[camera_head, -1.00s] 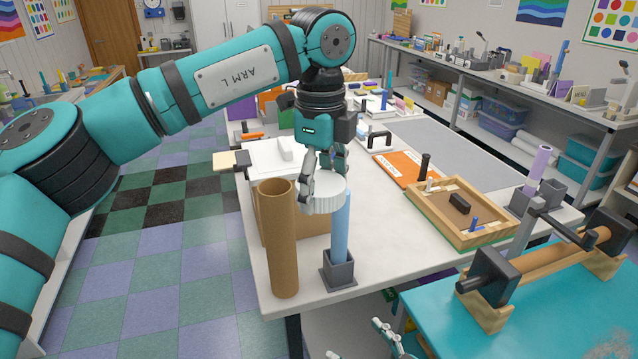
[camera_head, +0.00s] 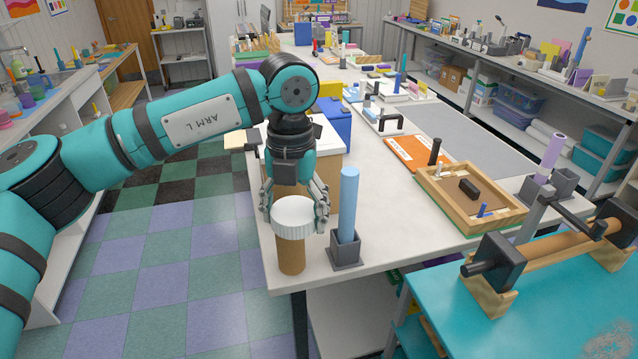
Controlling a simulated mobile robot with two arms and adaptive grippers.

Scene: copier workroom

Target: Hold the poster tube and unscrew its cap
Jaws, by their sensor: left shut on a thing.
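My left gripper (camera_head: 294,207) points down with its fingers on either side of a wide white ribbed cap (camera_head: 293,218); it is shut on the cap. The brown cardboard poster tube (camera_head: 291,258) stands upright at the near left corner of the white table. Only its lower part shows, below the cap. The cap and gripper cover the rest, and I cannot tell whether the cap touches the tube. My right gripper is not in view.
A light blue cylinder (camera_head: 348,205) stands in a grey holder (camera_head: 345,249) close right of the tube. A cardboard box (camera_head: 327,173) is behind my gripper. A wooden tray (camera_head: 433,203) lies farther right. The tabletop between holder and tray is clear.

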